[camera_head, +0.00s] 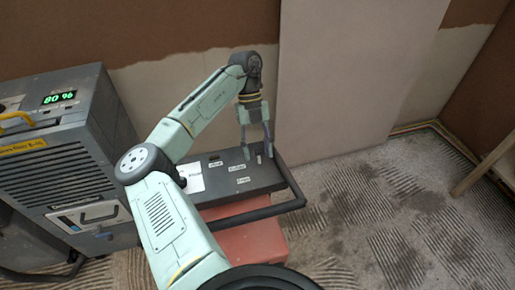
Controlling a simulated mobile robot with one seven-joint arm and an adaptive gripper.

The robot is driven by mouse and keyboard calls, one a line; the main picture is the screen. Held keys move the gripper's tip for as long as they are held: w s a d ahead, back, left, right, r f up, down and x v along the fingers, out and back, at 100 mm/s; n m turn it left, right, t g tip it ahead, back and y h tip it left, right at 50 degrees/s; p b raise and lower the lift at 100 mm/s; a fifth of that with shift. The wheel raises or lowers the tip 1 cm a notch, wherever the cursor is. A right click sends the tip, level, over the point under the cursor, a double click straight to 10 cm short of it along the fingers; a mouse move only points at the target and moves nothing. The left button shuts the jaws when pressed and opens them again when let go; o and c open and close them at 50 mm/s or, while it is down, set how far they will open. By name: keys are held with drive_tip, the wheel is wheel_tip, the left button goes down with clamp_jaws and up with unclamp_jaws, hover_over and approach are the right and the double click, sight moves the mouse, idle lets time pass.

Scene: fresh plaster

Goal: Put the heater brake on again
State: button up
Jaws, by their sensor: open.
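The heater appears to be the low unit with a dark top panel (255,178), a red body (250,240) and a black tubular handle (290,203). Several small white labels and a white sheet lie on the panel. A small grey upright piece (259,159), perhaps the brake lever, stands near the panel's far right edge. My gripper (256,150) points down over that end, its fingers apart. The small piece appears between or just behind the fingertips; I cannot tell whether they touch it. My arm hides part of the panel's left side and the red body.
A grey machine (70,165) with a green "80 %" display stands close on the left. A pale board (335,80) leans on the half-plastered wall behind the panel. A wooden piece (485,165) is at the right edge. The ridged, dusty floor (400,225) at right is open.

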drive_tip(key=v, duration=1.1)
drive_tip(key=shift+w+r, duration=0.2)
drive_tip(key=shift+r, duration=0.15)
drive_tip(key=shift+s, duration=0.1)
